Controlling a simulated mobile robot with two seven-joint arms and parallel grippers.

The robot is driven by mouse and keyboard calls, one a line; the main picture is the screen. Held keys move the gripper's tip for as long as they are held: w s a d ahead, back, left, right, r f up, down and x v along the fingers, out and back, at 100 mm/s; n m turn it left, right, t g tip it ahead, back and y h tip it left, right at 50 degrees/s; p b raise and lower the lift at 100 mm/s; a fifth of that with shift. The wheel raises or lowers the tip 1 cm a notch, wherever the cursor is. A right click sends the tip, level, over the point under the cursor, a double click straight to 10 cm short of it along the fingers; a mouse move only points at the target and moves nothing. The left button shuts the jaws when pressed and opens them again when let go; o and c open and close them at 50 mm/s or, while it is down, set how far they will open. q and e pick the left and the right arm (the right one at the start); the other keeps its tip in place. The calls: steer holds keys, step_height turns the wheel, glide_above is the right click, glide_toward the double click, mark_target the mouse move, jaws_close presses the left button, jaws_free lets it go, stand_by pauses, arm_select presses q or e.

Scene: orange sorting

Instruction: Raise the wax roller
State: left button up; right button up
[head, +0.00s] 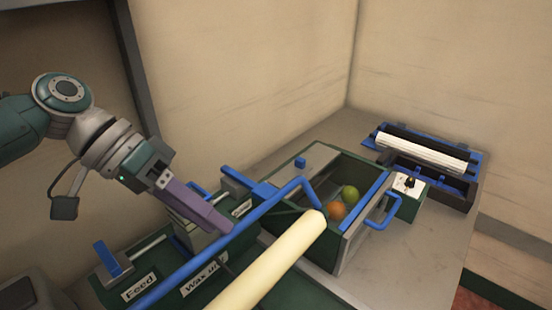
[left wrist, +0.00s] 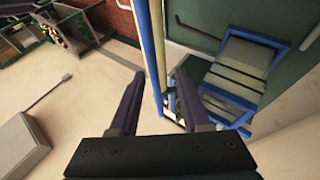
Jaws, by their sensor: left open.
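A long cream roller (head: 275,258) slants up from the bottom of the head view, beside a long blue bar (head: 205,264). A white roller (head: 425,150) lies by a black one in a blue-framed unit at the far right. I cannot tell for sure which is the wax roller. My left gripper (head: 222,222) is open and empty, with purple fingers pointing down right above the blue bar. In the left wrist view, the blue bar (left wrist: 149,45) and a cream bar (left wrist: 160,40) pass between the open fingers. Contact cannot be told. My right gripper is not in view.
A green bin (head: 340,245) holds an orange fruit (head: 337,210) and a green one (head: 350,194). A blue-handled lever (head: 108,258) stands by a "Feed" label (head: 140,288); a partly hidden "Wax" label (head: 205,276) is nearby. The grey table (head: 415,260) is clear at right front.

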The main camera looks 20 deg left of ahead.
arm_select(q)
steer(key=b+v, duration=0.1)
steer(key=v, duration=0.8)
